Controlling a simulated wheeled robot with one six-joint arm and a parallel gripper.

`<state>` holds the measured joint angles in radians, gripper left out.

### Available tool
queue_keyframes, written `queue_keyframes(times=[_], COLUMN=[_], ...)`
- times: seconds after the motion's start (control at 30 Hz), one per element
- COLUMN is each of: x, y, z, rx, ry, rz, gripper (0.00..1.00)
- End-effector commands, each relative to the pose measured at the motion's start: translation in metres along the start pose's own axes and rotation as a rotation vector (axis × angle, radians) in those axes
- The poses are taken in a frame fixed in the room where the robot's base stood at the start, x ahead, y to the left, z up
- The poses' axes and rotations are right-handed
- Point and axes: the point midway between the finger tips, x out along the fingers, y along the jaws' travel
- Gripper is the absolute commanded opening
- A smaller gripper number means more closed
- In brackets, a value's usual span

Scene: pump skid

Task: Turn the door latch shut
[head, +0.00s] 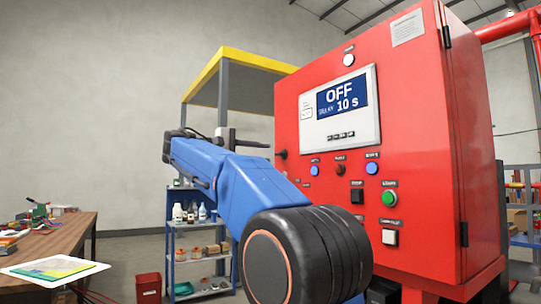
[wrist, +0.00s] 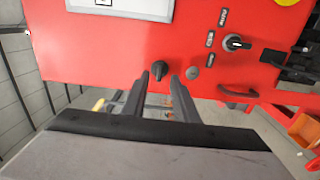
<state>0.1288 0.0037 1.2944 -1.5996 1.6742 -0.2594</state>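The red control cabinet (head: 418,150) fills the right of the head view. A small black handle (head: 282,154), apparently the door latch, sits at the left edge of its front. In the wrist view a black knob (wrist: 159,70) on the red panel (wrist: 110,50) lies between and just beyond my fingertips; I take it for the same latch. My gripper (wrist: 159,80) is open, its two dark fingers on either side of the knob with gaps showing. In the head view my gripper (head: 250,143) is small and partly hidden behind my blue arm, left of the cabinet.
The wrist view also shows a rotary switch (wrist: 236,43), a grey round button (wrist: 192,73) and a red handle (wrist: 237,91) to the right. In the head view, a blue shelf (head: 172,250) with bottles and a wooden table (head: 75,235) stand at left.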

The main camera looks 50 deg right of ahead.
Motion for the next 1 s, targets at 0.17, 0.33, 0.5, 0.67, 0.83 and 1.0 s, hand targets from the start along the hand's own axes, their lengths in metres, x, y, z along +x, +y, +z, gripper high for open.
queue_keyframes(times=[0.17,0.33,0.5,0.67,0.83,1.0], x=[-0.031,-0.060,-0.088,-0.107,-0.118,-0.121], y=[0.000,0.000,-0.001,-0.001,0.000,-0.001], z=[-0.001,-0.001,-0.001,-0.001,0.000,0.000], rx=[0.000,0.000,0.000,0.000,0.000,0.000], ry=[0.004,0.004,0.002,0.001,0.000,-0.001], rz=[-0.001,0.000,-0.001,-0.001,0.000,-0.001], gripper=[0.27,0.27,0.27,0.27,0.27,0.27])
